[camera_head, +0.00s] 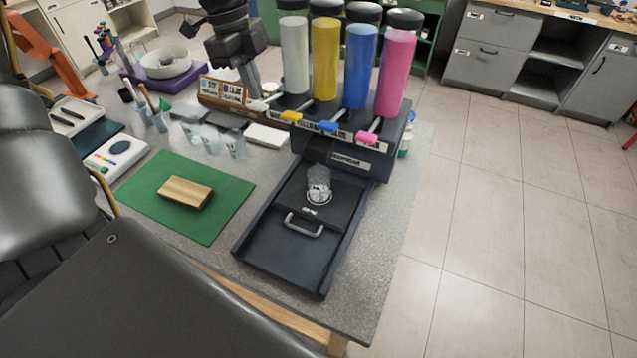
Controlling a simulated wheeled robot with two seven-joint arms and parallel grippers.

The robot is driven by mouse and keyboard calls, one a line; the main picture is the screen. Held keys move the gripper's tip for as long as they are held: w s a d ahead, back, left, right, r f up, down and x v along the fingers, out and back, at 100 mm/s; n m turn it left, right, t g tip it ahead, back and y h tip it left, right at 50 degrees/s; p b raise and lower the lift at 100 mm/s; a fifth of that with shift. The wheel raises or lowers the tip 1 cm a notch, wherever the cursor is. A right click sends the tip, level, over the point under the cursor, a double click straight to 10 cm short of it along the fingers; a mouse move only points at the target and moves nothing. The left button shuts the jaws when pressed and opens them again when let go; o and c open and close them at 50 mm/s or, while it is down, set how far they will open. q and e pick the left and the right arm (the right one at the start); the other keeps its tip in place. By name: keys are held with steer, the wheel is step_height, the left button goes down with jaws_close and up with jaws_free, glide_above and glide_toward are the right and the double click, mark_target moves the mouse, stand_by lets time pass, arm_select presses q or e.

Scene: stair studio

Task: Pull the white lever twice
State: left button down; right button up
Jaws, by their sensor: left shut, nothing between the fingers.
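The white lever (260,105) sticks out at the front left of the dispenser, below the white cylinder (294,58). My left gripper (254,88) reaches down from the top, its fingers shut and empty, just above and behind the white lever in the picture. I cannot tell whether they touch it. The dispenser (348,159) also has a yellow lever (291,117), a blue lever (328,126) and a pink lever (366,137) under matching cylinders. A clear cup (319,180) stands on the sliding tray (276,250) in front. My right gripper is not in view.
A green mat (228,212) with a wooden block (186,192) lies left of the tray. Several clear cups (236,145) and a labelled wooden box (224,95) stand near the levers. A white bowl (166,62) sits at the back left. Floor is free at right.

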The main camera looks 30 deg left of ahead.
arm_select(q)
step_height(320, 180, up, 6)
steer(key=p, duration=0.3)
steer(key=shift+p, duration=0.35)
stand_by(0.6)
